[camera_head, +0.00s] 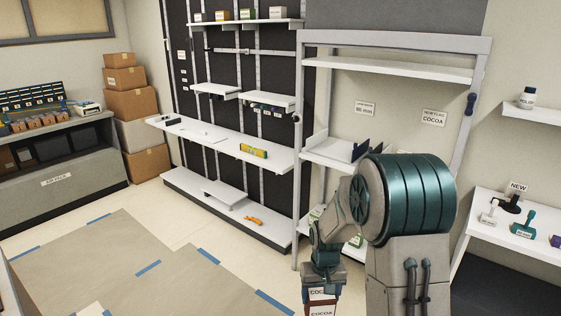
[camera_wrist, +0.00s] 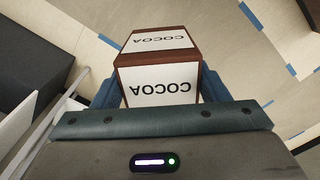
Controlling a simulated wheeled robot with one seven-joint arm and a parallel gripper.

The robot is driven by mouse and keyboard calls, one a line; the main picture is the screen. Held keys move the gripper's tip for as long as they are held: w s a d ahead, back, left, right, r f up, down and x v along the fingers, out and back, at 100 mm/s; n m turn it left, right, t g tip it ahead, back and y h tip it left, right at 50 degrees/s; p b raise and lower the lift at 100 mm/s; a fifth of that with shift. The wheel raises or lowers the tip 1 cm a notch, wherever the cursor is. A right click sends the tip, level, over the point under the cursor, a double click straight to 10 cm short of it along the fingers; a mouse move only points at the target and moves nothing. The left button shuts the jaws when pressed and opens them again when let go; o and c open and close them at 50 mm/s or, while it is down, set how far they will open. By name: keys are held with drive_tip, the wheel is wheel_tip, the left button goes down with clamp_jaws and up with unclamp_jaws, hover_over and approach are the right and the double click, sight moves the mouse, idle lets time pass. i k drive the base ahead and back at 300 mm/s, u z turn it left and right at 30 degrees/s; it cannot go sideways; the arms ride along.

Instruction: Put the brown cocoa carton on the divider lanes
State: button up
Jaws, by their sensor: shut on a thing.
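The brown cocoa carton (camera_wrist: 158,62) has white COCOA labels and sits between the fingers of my gripper (camera_wrist: 160,92) in the wrist view. The gripper is shut on it. In the head view the carton (camera_head: 321,302) hangs below my gripper (camera_head: 321,280) at the bottom edge, partly cut off. Floor shows beyond the carton in the wrist view. The shelf with dark upright dividers (camera_head: 340,148), which look like the divider lanes, is in the right bay, above and beyond the gripper. My arm hides part of that bay. A COCOA sign (camera_head: 433,117) is on the wall there.
A long white shelf (camera_head: 215,142) holds a yellow item (camera_head: 253,151). An orange tool (camera_head: 254,221) lies on the low shelf. A white table (camera_head: 500,222) with several tools stands at right. Stacked boxes (camera_head: 128,104) stand at back left. The floor (camera_head: 130,265) at left is clear.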

sight(324, 146)
drive_tip(key=i, duration=2.7)
drive_tip(key=z, duration=0.2)
